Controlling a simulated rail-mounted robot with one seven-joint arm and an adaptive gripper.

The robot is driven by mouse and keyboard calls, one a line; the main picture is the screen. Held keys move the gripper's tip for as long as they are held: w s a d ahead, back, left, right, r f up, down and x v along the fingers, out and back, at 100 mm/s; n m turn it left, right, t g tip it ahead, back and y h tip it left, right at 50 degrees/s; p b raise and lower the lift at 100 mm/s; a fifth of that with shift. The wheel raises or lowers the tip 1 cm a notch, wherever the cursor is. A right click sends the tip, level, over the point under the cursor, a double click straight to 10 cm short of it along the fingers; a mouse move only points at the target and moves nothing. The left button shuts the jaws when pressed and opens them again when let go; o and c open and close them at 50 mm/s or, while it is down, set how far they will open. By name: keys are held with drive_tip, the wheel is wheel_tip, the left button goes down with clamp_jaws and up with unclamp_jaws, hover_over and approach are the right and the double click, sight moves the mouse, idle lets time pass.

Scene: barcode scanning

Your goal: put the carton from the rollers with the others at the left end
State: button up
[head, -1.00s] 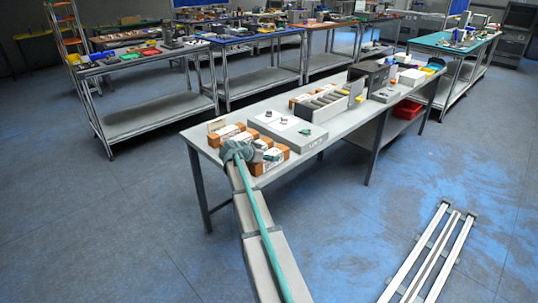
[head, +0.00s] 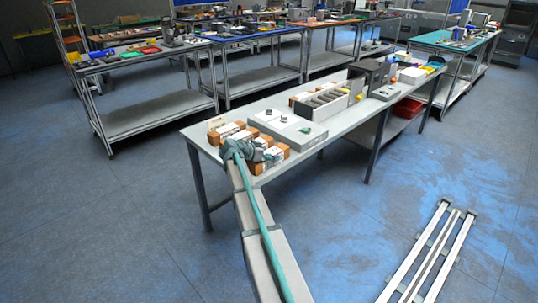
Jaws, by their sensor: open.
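Several brown cartons with white labels (head: 242,136) stand together at the left end of the long table. My gripper (head: 277,156) is low over the near cartons and is open. My wrist and gripper hide parts of these cartons, and I cannot tell whether the fingers touch one. The dark rollers (head: 324,99) lie in a white-walled tray right of the middle, and no carton shows on top of them. A small brown piece (head: 298,99) shows behind the rollers' left end, mostly hidden; I cannot tell whether it is a carton.
A flat pale box (head: 287,127) with small items on top lies between the cartons and the rollers. A dark boxy device (head: 369,73) stands beyond the rollers. A red bin (head: 408,108) sits on the lower shelf. A rail frame (head: 432,252) lies on the floor at right.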

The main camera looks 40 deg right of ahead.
drive_tip(key=w+b+v, duration=0.1)
drive_tip(key=v, duration=1.1)
drive_tip(key=shift+s+b, duration=0.35)
drive_tip(key=shift+s, duration=0.15)
drive_tip(key=s+a+f+n+y, duration=0.2)
drive_tip(key=a+f+n, duration=0.1)
drive_tip(key=a+f, duration=0.3)
drive_tip(key=s+a+f+n+y, duration=0.2)
drive_tip(key=a+f, duration=0.2)
drive_tip(key=f, duration=0.3)
drive_tip(key=s+a+f+n+g+y, duration=0.1)
drive_tip(key=s+a+f+n+y, duration=0.4)
drive_tip(key=s+a+f, duration=0.65)
drive_tip(key=s+a+f+n+y, duration=0.3)
drive_tip(key=s+a+f+n, duration=0.45)
drive_tip(key=a, duration=0.65)
drive_tip(key=s+f+g, duration=0.2)
drive_tip(key=s+f, duration=0.3)
drive_tip(key=s, duration=0.4)
drive_tip(key=s+f+g+p, duration=0.1)
drive_tip(key=s+f+g, duration=0.1)
drive_tip(key=s+f, duration=0.4)
drive_tip(key=s+f+g+p, duration=0.1)
drive_tip(key=s+f, duration=0.4)
drive_tip(key=s, duration=0.9)
drive_tip(key=shift+s+g, duration=0.15)
drive_tip(key=shift+g, duration=0.75)
drive_tip(key=shift+f+m, duration=0.15)
drive_tip(key=shift+m, duration=0.1)
drive_tip(key=shift+c, duration=0.3)
